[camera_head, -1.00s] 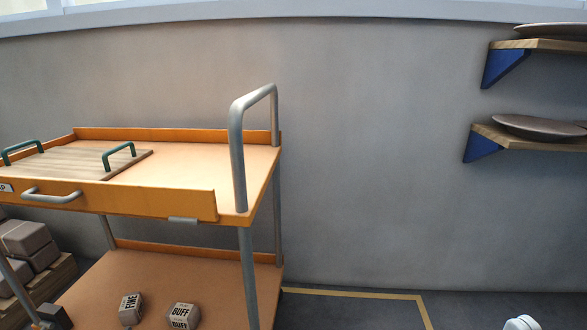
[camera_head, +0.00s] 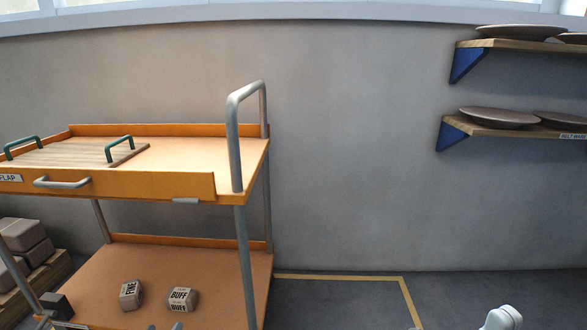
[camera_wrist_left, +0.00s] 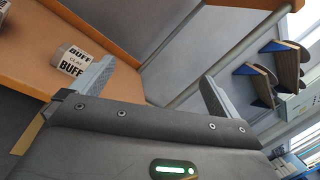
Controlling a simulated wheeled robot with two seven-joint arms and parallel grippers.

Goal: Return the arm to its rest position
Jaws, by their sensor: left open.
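My left gripper (camera_wrist_left: 158,72) is open in the left wrist view, its two grey fingers wide apart with nothing between them. A clay block marked BUFF (camera_wrist_left: 70,60) shows just left of the left finger; I cannot tell whether they touch. In the head view the BUFF block (camera_head: 182,299) and a block marked FINE (camera_head: 131,295) sit on the lower deck of an orange trolley (camera_head: 215,265). Small pale tips at the bottom edge there may be my left gripper. A white rounded part (camera_head: 503,318) at the bottom right may be my right arm; its gripper is out of view.
The trolley's upper deck (camera_head: 195,158) carries a slatted wooden board (camera_head: 75,152) with green handles. A grey upright rail (camera_head: 233,145) stands at its right end. Grey-brown blocks (camera_head: 22,235) are stacked at left. Wall shelves (camera_head: 490,130) hold plates at right. The floor right of the trolley is clear.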

